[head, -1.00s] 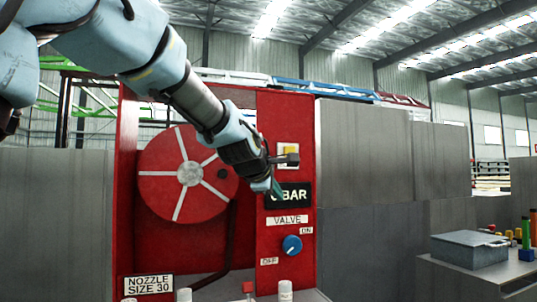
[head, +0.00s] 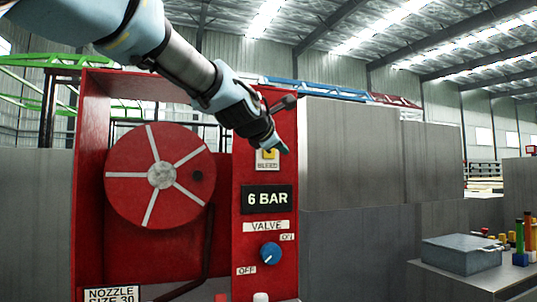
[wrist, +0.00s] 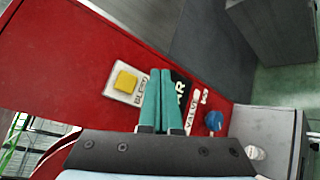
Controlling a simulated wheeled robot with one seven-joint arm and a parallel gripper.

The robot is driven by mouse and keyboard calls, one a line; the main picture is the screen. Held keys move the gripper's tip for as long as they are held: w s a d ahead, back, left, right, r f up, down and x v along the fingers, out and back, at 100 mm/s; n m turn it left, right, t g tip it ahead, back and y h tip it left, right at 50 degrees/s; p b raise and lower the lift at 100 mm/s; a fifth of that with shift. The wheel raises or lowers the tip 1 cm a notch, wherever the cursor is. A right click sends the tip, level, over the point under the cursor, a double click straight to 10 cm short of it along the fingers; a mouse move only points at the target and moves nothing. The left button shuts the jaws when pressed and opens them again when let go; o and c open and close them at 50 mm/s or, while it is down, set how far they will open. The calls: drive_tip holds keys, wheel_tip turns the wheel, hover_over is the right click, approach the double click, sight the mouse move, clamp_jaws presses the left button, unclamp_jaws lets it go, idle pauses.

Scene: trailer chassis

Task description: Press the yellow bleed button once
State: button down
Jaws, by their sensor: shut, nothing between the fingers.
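The yellow bleed button (head: 269,154) sits on a white plate marked BLEED on the red panel, above the black 6 BAR display (head: 267,199). In the head view, my gripper (head: 280,148) is just in front of the panel and covers part of the button and its plate. In the wrist view, the whole yellow button (wrist: 126,81) shows to the left of the green fingertips (wrist: 160,72). The fingers are closed together and empty. The fingertips overlap the display in the wrist view. I cannot tell whether they touch the panel.
A blue valve knob (head: 270,253) with ON and OFF labels is below the display. A red hose reel (head: 160,176) is to the left. Grey panels (head: 350,150) stand to the right, with a grey box (head: 461,254) on a table.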

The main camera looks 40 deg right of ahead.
sight(273, 155)
drive_tip(key=w+d+b, duration=0.3)
drive_tip(key=w+b, duration=0.1)
drive_tip(key=w, duration=0.4)
drive_tip(key=shift+d, duration=0.1)
idle(2.0)
drive_tip(key=shift+w+d, duration=0.1)
drive_tip(key=shift+w, duration=0.3)
drive_tip(key=shift+w+d+p, duration=0.2)
drive_tip(key=shift+w+p, duration=0.1)
drive_tip(key=shift+w, duration=0.15)
idle(0.8)
drive_tip(key=shift+s, duration=0.1)
drive_tip(key=shift+s+a+f, duration=0.1)
drive_tip(key=shift+s+a, duration=0.25)
drive_tip(key=shift+s, duration=0.35)
drive_tip(key=shift+s, duration=0.1)
